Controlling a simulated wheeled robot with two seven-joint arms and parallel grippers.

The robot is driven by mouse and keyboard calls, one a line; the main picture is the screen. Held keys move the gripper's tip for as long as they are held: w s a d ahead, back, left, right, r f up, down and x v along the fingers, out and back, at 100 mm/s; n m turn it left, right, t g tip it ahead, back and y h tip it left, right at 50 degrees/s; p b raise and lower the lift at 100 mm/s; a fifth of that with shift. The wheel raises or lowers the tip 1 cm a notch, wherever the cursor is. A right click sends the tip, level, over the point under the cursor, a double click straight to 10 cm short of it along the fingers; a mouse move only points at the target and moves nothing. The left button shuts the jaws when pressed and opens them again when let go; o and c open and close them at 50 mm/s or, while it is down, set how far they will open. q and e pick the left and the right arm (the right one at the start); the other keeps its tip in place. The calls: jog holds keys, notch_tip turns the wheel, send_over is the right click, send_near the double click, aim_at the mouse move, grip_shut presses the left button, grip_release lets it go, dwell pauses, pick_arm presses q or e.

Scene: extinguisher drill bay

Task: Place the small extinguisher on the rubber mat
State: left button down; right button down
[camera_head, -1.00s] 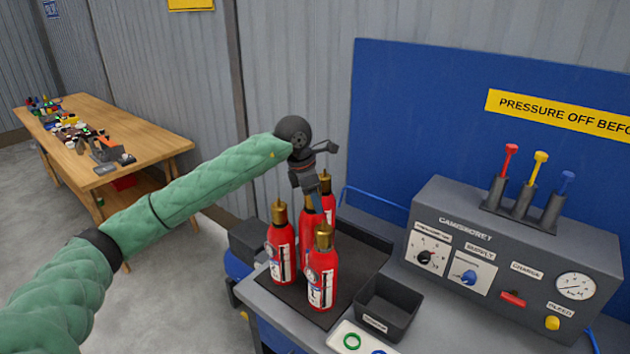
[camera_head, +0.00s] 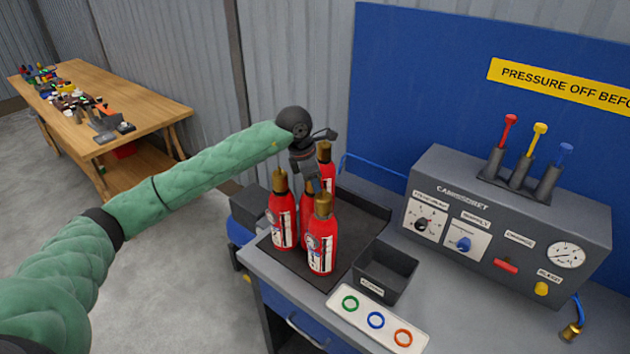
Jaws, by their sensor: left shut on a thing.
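Several small red extinguishers with brass tops stand close together on a dark rubber mat (camera_head: 350,238) on the grey bench. One stands at front left (camera_head: 284,222), one at front right (camera_head: 321,245) and one at the back (camera_head: 326,172). Another extinguisher (camera_head: 306,208) sits between them, mostly hidden. My left gripper (camera_head: 306,180) comes down from above among them and is shut on that middle extinguisher, whose top it hides. I cannot tell whether that extinguisher touches the mat. My right gripper is not in view.
An open dark bin (camera_head: 386,272) stands right of the mat. A white tray with coloured rings (camera_head: 377,320) lies in front. A grey control box (camera_head: 505,205) with levers stands at right. A wooden table (camera_head: 95,125) with clutter is far left.

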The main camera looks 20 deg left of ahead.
pick_arm(q)
jog(key=c, duration=0.8)
grip_release()
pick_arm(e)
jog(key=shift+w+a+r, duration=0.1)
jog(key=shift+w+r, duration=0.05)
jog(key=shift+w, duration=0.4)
pick_arm(q)
jog(key=shift+r, duration=0.1)
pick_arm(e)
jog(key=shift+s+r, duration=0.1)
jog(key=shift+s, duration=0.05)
